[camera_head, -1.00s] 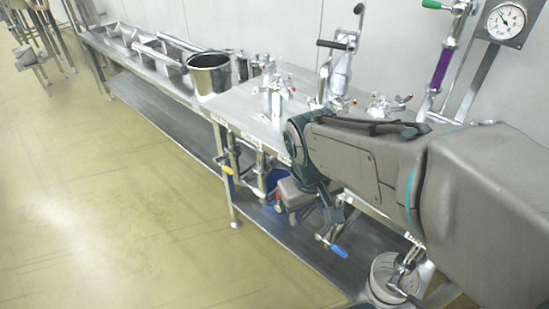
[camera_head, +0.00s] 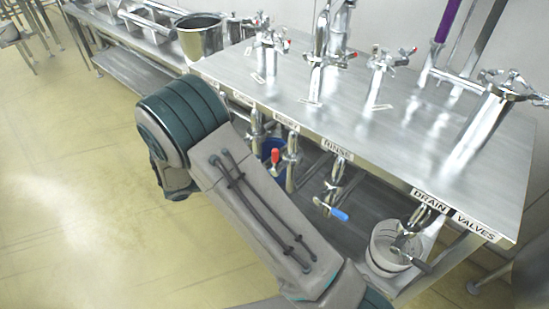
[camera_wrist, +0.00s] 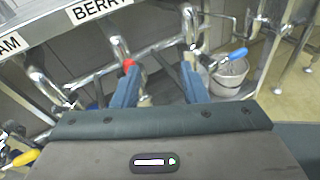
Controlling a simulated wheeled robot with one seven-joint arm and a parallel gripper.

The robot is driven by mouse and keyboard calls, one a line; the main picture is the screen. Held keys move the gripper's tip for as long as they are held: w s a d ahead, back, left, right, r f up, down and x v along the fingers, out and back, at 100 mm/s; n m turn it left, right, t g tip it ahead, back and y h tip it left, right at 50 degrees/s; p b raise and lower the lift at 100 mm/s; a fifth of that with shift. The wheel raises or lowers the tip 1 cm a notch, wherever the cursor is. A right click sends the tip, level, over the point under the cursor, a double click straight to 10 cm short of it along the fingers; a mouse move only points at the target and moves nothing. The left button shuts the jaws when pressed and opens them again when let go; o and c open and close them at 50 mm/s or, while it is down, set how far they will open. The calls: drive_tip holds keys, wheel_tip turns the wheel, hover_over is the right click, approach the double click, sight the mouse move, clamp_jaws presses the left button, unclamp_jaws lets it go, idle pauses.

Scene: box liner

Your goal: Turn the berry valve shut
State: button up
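The berry valve has a red handle (camera_head: 275,158) on a metal pipe below the tabletop, near the BERRY label (camera_head: 286,122). In the head view the handle looks roughly upright. In the wrist view the red handle (camera_wrist: 129,65) shows at the tip of the left finger, partly hidden by it; I cannot tell whether they touch. My gripper (camera_wrist: 160,74) is open, its two blue-green fingers wide apart, with nothing seen held between them. My gripper is out of sight in the head view, where only my arm shows.
A blue-handled valve (camera_head: 332,209) hangs under the RINSE label to the right. A yellow handle (camera_wrist: 24,158) is at lower left in the wrist view. Pale buckets (camera_head: 388,250) stand on the lower shelf. Chrome taps stand along the metal tabletop (camera_head: 240,72).

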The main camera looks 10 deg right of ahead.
sight(275, 153)
drive_tip(key=w+a+f+n+t+h, duration=0.1)
drive_tip(key=w+a+f+n+t, duration=0.1)
drive_tip(key=a+f+n+t, duration=0.15)
drive_tip(key=x, duration=1.2)
drive_tip(key=shift+w+d+f+b, duration=0.2)
drive_tip(key=shift+w+f+b, duration=0.1)
drive_tip(key=shift+w+f, duration=0.15)
clamp_jaws()
